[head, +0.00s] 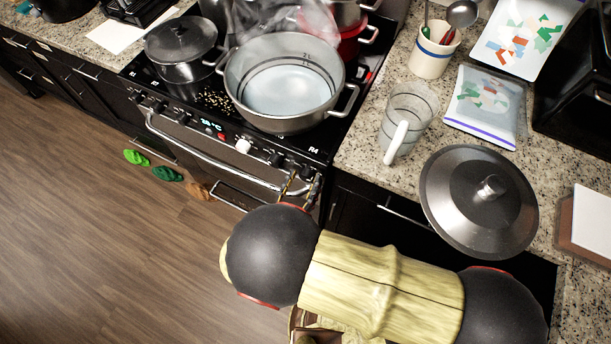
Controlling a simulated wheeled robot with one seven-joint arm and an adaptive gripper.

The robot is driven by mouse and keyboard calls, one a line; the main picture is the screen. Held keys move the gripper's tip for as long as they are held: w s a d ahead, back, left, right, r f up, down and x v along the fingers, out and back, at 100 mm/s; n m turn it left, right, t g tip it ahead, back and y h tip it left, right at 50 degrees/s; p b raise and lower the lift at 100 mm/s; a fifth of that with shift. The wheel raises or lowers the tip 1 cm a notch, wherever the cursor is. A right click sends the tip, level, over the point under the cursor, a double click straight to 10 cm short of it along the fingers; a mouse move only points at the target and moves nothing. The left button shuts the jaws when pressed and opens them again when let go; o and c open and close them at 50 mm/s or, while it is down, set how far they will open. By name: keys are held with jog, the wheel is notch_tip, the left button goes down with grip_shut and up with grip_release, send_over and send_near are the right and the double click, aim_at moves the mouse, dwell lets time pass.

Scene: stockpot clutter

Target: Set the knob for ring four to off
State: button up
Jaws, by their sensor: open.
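The black stove (205,115) has a row of knobs along its front panel. The label R4 (313,150) is at the right end of the panel, and R1 is at the left end. A dark knob (276,159) sits near the right end; a paler knob (243,146) is left of it. The knob under R4 is partly hidden by my gripper, so I cannot read its setting. My gripper (300,187) is open, at the stove's front right corner just below R4. Its fingertips are small here, and I cannot tell if they touch the knob.
A large steel pot (284,105) with clear liquid stands on the front right, steam above. A lidded pot (180,50) is left, a red pot (352,48) behind. A jug (391,150) and lid (478,215) are on the right counter. The oven handle (215,160) runs below the knobs.

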jog(key=shift+c, duration=0.2)
jog(key=c, duration=1.1)
jog(key=shift+r, duration=0.1)
